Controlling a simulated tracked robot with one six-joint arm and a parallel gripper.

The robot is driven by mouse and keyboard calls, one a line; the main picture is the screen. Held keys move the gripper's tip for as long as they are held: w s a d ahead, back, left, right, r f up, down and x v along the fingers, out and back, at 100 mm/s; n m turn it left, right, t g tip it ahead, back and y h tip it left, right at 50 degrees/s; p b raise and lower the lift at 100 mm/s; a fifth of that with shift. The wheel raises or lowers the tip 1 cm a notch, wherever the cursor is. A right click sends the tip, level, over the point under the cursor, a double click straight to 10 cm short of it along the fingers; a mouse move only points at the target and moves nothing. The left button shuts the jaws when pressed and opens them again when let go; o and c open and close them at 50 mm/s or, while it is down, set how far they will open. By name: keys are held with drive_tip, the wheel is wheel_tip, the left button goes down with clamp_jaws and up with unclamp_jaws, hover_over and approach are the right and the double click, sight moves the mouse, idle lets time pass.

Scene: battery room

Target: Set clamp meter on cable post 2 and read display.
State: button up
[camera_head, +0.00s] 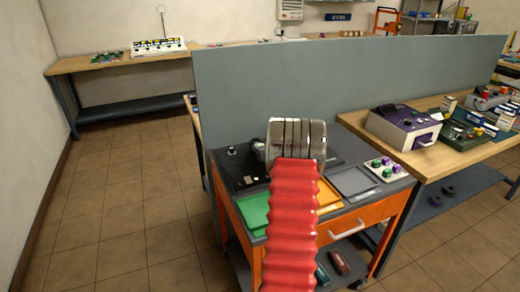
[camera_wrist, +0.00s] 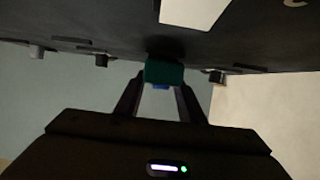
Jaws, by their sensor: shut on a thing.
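In the wrist view my gripper (camera_wrist: 160,84) is shut on a small green block-shaped thing (camera_wrist: 164,71) with a blue bit below it. I cannot tell for sure that this is the clamp meter, and no display can be read. The green thing is close to a dark surface across the top of that view; I cannot tell whether they touch. Small posts or knobs stick out from this surface, at left (camera_wrist: 101,60) and right (camera_wrist: 217,77). I cannot tell which is cable post 2. In the head view my arm hides my gripper and what it holds.
A tool cart (camera_head: 372,215) with an orange drawer has a green tray (camera_head: 254,212), a grey tray (camera_head: 354,181) and colored knobs (camera_head: 385,168) on top. A grey partition (camera_head: 350,85) stands behind. A purple-and-white device (camera_head: 403,126) is on the bench to the right. Floor at left is clear.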

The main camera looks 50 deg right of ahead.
drive_tip(key=shift+f, duration=0.35)
drive_tip(key=o, duration=1)
drive_tip(key=shift+o, duration=0.2)
drive_tip(key=shift+s, duration=0.15)
drive_tip(key=shift+v, duration=5.45)
drive_tip(key=shift+s+f, duration=0.1)
